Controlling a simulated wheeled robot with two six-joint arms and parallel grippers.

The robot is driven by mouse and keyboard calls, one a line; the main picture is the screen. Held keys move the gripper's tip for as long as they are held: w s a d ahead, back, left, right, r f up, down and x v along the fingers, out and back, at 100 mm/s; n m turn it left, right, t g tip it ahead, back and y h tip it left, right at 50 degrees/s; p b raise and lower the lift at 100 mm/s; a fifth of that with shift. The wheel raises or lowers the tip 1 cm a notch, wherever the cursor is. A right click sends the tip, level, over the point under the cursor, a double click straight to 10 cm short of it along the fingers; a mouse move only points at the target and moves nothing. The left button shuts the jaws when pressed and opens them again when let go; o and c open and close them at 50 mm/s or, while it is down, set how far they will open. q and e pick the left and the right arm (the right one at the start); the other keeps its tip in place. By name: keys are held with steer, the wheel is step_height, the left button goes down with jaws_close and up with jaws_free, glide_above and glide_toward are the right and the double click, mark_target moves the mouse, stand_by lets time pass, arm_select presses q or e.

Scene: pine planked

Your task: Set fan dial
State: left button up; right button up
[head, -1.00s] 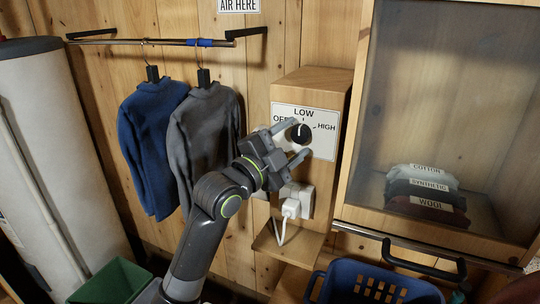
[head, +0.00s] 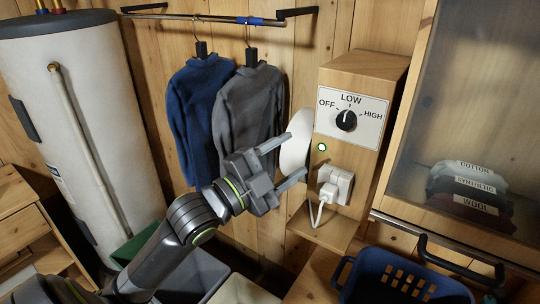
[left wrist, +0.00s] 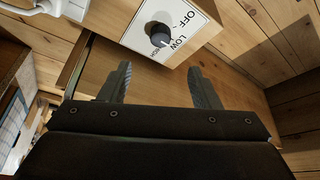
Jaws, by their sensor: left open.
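The black round fan dial (head: 346,120) sits on a white label plate (head: 377,133) marked OFF, LOW and HIGH, on the front of a wooden box (head: 365,68). Its pale mark points up at LOW. In the left wrist view the dial (left wrist: 158,35) shows beyond the fingertips, on the plate (left wrist: 190,22). My left gripper (head: 295,160) is open and empty, left of the box and apart from the dial. Its two fingers also show in the left wrist view (left wrist: 159,72). My right gripper is not in view.
A green light (head: 322,147) is lit on the box. A plugged-in white socket (head: 337,183) is below it. Blue (head: 197,110) and grey (head: 247,118) sweaters hang behind my left arm. A blue basket (head: 365,280) stands below, and a glazed cabinet (head: 480,120) is at right.

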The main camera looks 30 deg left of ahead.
arm_select(q)
steer(key=shift+p+v, duration=1.25)
steer(key=shift+v, duration=0.65)
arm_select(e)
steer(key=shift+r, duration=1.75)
arm_select(q)
steer(key=shift+r, duration=0.1)
